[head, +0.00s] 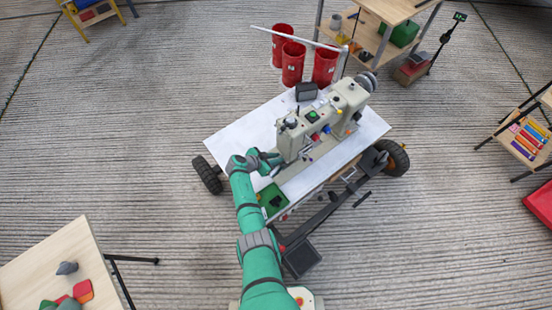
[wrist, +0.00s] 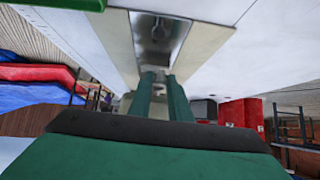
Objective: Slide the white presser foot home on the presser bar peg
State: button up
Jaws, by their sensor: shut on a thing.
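The cream sewing machine (head: 322,124) stands on the white top of a wheeled cart. My gripper (head: 281,158) is at the left end of the machine, low beside its head and above the bed. In the wrist view my gripper (wrist: 161,82) shows two green fingers close together, shut on a small pale thing (wrist: 158,106) between them, likely the white presser foot; its shape is mostly hidden. A shiny metal plate (wrist: 158,45) with a dark slot lies beyond the fingertips. The presser bar peg cannot be made out, so I cannot tell whether foot and peg touch.
Red bins (head: 293,64) hang behind the cart. A wooden table (head: 60,255) stands at lower left, and wooden shelving (head: 372,32) at the back. The white cart top (head: 238,140) is bare left of the machine.

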jog(key=shift+w+d, duration=0.15)
dwell(0.4)
jog(key=o, duration=0.9)
jog(key=v, duration=1)
jog(key=shift+r, duration=0.35)
